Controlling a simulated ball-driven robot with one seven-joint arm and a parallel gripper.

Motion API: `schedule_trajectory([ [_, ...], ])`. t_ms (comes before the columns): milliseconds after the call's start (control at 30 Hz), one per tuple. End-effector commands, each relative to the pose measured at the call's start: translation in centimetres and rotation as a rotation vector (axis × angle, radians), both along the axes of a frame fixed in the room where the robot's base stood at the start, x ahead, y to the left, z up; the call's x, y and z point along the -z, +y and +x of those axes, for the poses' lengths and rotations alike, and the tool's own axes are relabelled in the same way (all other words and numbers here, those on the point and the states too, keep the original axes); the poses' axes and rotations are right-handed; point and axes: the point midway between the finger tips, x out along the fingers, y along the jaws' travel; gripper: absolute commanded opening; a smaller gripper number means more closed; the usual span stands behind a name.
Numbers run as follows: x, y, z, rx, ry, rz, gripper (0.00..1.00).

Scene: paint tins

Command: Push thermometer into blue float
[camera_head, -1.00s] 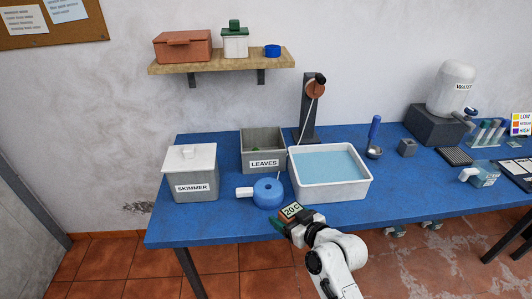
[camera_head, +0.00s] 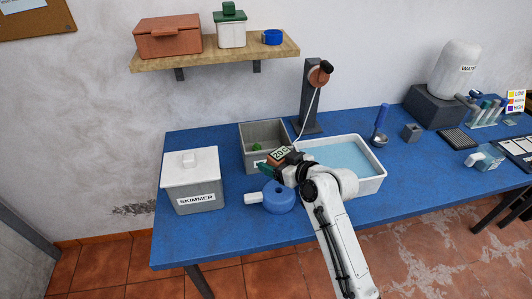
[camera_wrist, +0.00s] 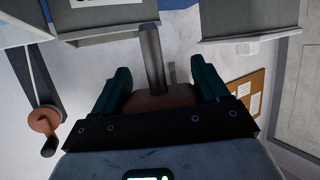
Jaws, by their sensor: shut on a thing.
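The thermometer has a brown body with a small readout (camera_head: 280,154). In the wrist view, its brown body (camera_wrist: 165,101) sits between the green fingers of my gripper (camera_wrist: 160,70), with a grey rod (camera_wrist: 151,50) sticking out past them. My gripper (camera_head: 268,163) is shut on the thermometer and holds it in the air. In the head view, it appears just above the blue float (camera_head: 279,200), overlapping the LEAVES bin's front. The float is a round blue ring with a dark hole on top and a white piece at its left. The rod's tip cannot be made out in the head view.
The grey LEAVES bin (camera_head: 264,131) is behind. The white water tub (camera_head: 372,184) is at the right, partly behind my arm. A hose stand (camera_head: 311,95) rises at the back. The front left table is clear.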

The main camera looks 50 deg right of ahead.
Motion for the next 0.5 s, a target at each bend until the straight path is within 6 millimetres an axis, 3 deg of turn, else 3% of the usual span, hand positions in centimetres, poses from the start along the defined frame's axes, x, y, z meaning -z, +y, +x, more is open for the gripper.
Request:
schedule_trajectory([
  [500,0.27,-0.01,-0.19,0.000,-0.002,0.001,0.52],
])
